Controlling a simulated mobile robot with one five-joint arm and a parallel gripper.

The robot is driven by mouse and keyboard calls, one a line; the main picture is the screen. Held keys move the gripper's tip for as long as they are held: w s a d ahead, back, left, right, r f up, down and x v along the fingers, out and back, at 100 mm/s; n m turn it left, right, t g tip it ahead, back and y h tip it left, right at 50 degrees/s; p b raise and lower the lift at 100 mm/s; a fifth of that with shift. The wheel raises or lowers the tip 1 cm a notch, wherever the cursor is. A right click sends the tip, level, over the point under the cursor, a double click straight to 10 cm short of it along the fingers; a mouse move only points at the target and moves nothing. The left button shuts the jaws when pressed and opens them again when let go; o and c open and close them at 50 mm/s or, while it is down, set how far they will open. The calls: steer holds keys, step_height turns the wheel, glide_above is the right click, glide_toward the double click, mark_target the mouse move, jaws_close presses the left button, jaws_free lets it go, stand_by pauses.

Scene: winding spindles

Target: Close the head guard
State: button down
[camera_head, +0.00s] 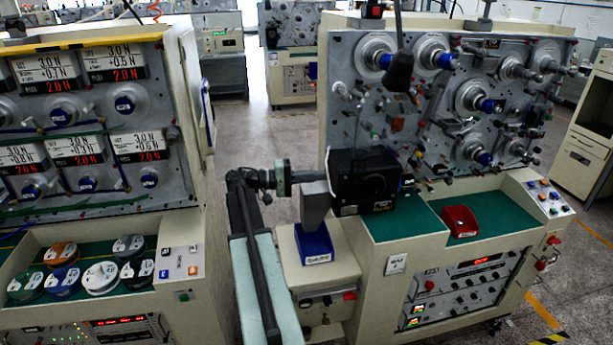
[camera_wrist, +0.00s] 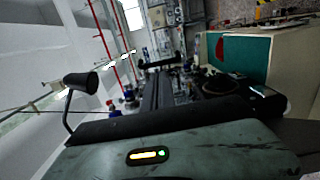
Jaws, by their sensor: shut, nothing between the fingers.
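A black box-shaped cover with a round dark centre, which looks like the head guard (camera_head: 350,192), stands at the left end of the right machine's green work surface. I cannot tell clearly whether it is open or shut. My gripper (camera_head: 312,176) reaches in from the left at the guard's height, close to its left side. It is shut and empty. I cannot tell whether the fingertips touch the guard. In the wrist view, my gripper's dark fingers (camera_wrist: 165,88) point away toward the machine's spindles, and the guard cannot be made out clearly.
A grey chute (camera_head: 314,205) rises from a blue bin (camera_head: 313,246) just below my gripper. A red tray (camera_head: 460,221) sits on the green surface (camera_head: 408,226). A black lamp (camera_head: 399,72) hangs above the guard. Another machine (camera_head: 195,250) stands close on the left.

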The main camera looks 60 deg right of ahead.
steer(key=x, duration=0.7)
steer(key=shift+s, duration=0.25)
steer(key=shift+d, duration=0.15)
